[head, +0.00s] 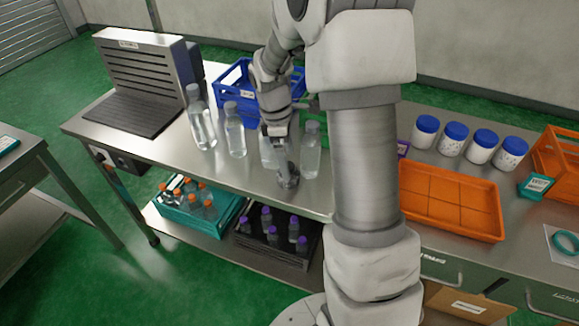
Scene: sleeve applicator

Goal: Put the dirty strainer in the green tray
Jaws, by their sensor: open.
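My gripper (277,132) points down over the steel table, among the clear bottles, with its jaws open. A small dark grey rounded thing (288,181) stands on the table just below it; it may be the dirty strainer, but dirt cannot be made out. Whether my gripper touches it cannot be told. A strip of green (325,135), perhaps the green tray, shows between a bottle and my arm. My arm hides most of it.
Clear bottles (234,132) stand close left and right of my gripper. A blue crate (232,92) is behind, a slotted metal stand (147,75) at left. Right of my arm are an orange tray (450,205) and blue-lidded jars (453,140). Bottle crates (190,222) fill the lower shelf.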

